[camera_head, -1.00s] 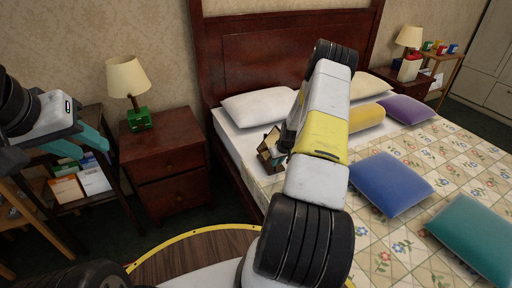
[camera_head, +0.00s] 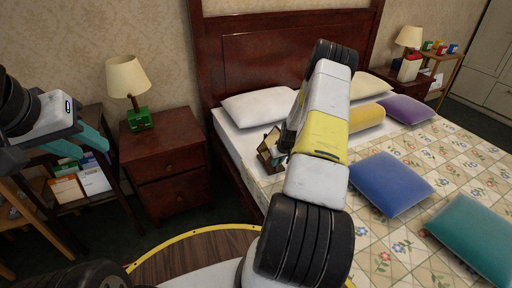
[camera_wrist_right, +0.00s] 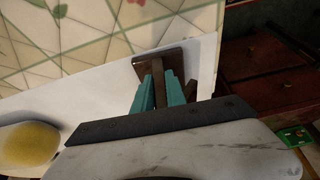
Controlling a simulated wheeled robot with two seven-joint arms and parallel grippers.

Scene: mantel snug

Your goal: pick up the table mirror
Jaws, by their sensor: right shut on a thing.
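The table mirror (camera_head: 270,148) is a small brown-framed piece at the near left side of the bed, just left of my right forearm in the head view. In the right wrist view its brown frame (camera_wrist_right: 172,57) shows beyond and between the teal fingers. My right gripper (camera_wrist_right: 158,82) is shut on it; the fingers are largely hidden behind my arm in the head view. I cannot tell whether the mirror touches the bed. My left gripper (camera_head: 85,142) is at the far left, with its teal fingers apart and empty, in front of a shelf.
The bed (camera_head: 310,215) carries white, yellow, purple, blue and teal pillows. A shelf with books (camera_head: 80,182) is at the far left. A second lamp stands beyond the bed.

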